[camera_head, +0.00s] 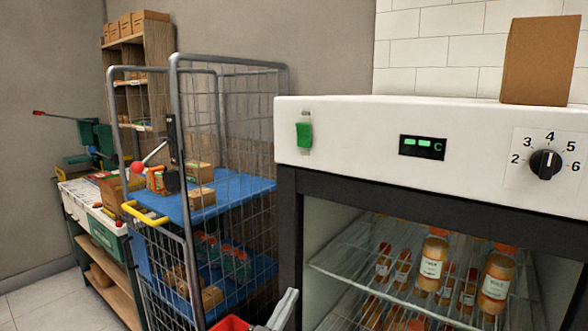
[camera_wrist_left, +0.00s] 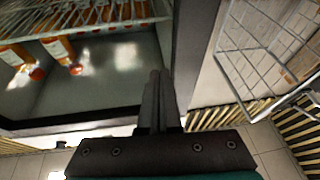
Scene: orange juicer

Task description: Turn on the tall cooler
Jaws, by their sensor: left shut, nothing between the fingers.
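The tall cooler (camera_head: 350,120) fills the right of the head view, with a white top panel and a dark-framed front showing bottles inside. A green switch (camera_head: 304,135) sits at the panel's left end. A small display (camera_head: 422,147) shows green marks and a C. A black dial (camera_head: 546,163) numbered 2 to 6 is at the right. My left gripper (camera_head: 287,303) is low at the bottom edge, below the switch and apart from it. In the left wrist view its fingers (camera_wrist_left: 157,77) are shut and empty, in front of the cooler's lower frame. My right gripper is not in view.
A wire cage trolley (camera_head: 176,120) with blue shelves and boxes stands just left of the cooler. A brown box (camera_head: 540,60) sits on top of the cooler. A workbench (camera_head: 90,205) and a shelf rack (camera_head: 158,50) are farther left. A red object (camera_head: 232,323) shows at the bottom edge.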

